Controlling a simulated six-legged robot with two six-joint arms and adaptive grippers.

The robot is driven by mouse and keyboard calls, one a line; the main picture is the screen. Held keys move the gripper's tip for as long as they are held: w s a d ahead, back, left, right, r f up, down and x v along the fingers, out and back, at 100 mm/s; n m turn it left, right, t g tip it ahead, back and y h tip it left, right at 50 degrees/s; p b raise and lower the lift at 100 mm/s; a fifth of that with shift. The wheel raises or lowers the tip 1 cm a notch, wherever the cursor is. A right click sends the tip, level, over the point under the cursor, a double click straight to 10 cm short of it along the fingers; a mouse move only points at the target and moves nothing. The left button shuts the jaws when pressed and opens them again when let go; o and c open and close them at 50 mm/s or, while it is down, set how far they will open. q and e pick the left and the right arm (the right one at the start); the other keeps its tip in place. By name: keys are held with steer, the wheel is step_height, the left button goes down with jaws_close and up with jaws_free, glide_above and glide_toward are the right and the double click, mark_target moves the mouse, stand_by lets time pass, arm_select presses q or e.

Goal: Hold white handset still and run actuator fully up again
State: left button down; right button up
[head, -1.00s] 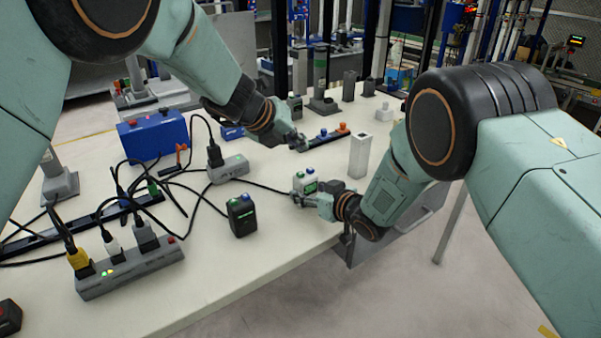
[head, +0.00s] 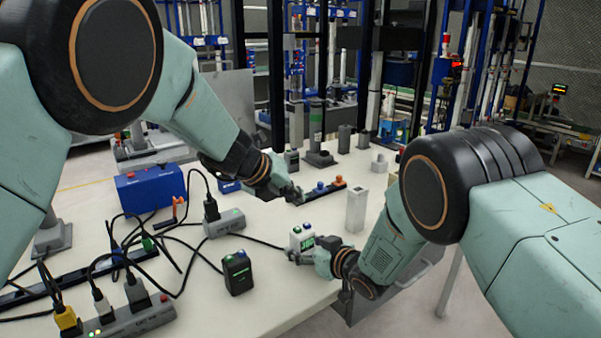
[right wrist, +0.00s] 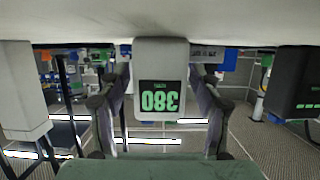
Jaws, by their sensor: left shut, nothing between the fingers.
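The white handset (head: 301,238) with a blue and a green button stands near the table's front edge. In the right wrist view the white handset (right wrist: 160,78) shows a green display upside down, seemingly reading 380. My right gripper (head: 318,256) has its fingers on both sides of it, and they appear closed on it. My left gripper (head: 296,193) is shut and empty, above the table just behind the handset. I cannot tell for certain which device is the actuator; a pale upright square column (head: 356,211) stands to the right of the handset.
A black handset (head: 237,271) stands left of the white one. Power strips (head: 140,318) and tangled black cables lie on the left, near a blue box (head: 150,189).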

steer(key=shift+o, duration=0.9)
steer(key=v, duration=1.2)
steer(key=shift+w, duration=0.1)
